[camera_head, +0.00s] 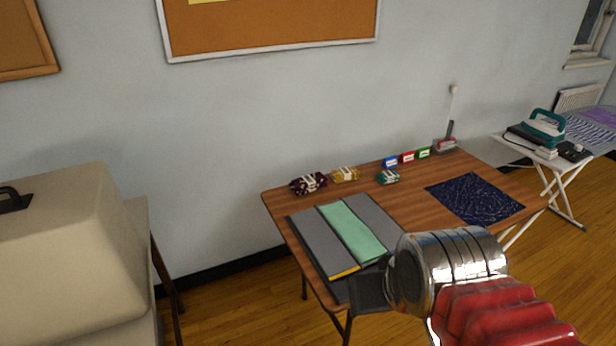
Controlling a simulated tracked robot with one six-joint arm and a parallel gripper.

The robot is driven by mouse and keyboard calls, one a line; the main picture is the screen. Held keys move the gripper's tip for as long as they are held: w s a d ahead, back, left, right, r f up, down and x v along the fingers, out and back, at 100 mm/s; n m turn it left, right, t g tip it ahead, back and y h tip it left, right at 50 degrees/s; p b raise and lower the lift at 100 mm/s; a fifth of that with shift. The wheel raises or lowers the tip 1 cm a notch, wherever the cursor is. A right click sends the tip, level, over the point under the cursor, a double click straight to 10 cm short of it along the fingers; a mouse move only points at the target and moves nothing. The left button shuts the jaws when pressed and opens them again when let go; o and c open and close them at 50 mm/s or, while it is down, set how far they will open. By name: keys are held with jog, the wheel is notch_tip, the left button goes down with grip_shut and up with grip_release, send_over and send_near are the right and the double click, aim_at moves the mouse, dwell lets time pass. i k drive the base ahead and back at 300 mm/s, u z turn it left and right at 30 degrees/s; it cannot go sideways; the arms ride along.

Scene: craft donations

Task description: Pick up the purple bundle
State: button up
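The purple bundle (308,183) lies at the back left of the wooden table, near the wall. It is dark purple with a pale band around it. A yellow bundle (345,174) lies just to its right, and a teal bundle (388,177) lies further right. My gripper (368,292) is at the table's front edge, well in front of the purple bundle and apart from it. Only a dark part of the gripper shows past my silver wrist, so its fingers cannot be made out.
Grey boards with a green strip (352,231) cover the table's left part. A dark blue patterned cloth (474,198) lies on the right. Small blue, red and green boxes (407,157) stand at the back. A beige cover (70,245) stands left; an ironing board (540,150) is far right.

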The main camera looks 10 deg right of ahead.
aim_at(307, 184)
jog(key=u, duration=0.2)
jog(key=i, duration=0.65)
jog(key=u, duration=0.7)
jog(key=i, duration=0.4)
jog(key=u, duration=0.25)
